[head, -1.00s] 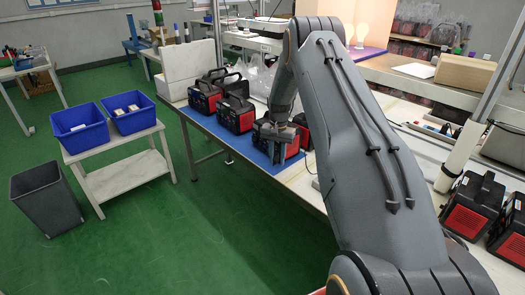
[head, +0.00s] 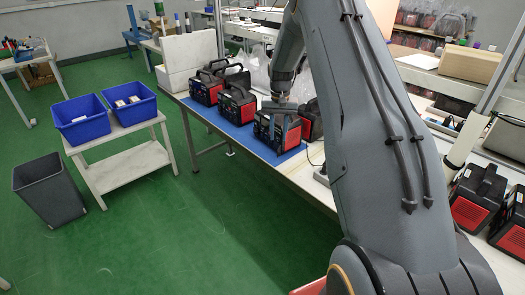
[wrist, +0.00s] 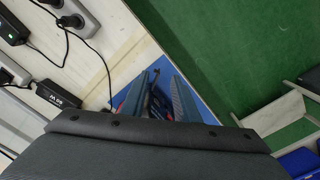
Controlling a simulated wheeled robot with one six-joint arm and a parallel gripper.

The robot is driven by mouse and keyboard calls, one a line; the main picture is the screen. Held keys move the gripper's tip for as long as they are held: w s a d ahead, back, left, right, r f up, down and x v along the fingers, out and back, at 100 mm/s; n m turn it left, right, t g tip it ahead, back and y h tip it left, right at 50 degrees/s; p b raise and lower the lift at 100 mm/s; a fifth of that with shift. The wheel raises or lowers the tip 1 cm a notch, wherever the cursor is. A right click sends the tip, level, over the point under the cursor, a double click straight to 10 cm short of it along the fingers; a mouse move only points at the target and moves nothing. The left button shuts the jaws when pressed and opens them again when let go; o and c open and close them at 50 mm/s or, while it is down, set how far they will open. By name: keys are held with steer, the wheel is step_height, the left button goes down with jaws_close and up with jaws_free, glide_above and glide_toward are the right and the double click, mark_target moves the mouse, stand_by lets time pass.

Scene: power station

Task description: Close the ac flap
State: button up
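A black-and-red power station (head: 290,138) stands at the near end of the blue mat (head: 247,138) on the workbench. My gripper (head: 279,108) is over the top of this unit in the head view; contact cannot be told. In the wrist view, the two fingers of my gripper (wrist: 158,98) are apart, with dark and red parts of the power station (wrist: 157,103) between and beyond them. No object is visibly held. The ac flap cannot be made out in either view.
More power stations stand behind on the mat (head: 206,92) and at the right (head: 470,205). Chargers and cables (wrist: 58,95) lie on the bench. Blue bins (head: 82,125) sit on a white side table, with a dark waste bin (head: 48,190) beside it. Green floor is free.

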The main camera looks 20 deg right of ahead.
steer(key=s+a+r+n+b, duration=0.1)
steer(key=s+a+r, duration=0.2)
steer(key=s+a, duration=0.3)
steer(key=s+a+r+n, duration=0.2)
steer(key=s+a, duration=0.4)
steer(key=s, duration=0.3)
steer(key=shift+s+a+r+t+b, duration=0.25)
steer(key=shift+a+r+t+b, duration=0.15)
steer(key=shift+r, duration=0.5)
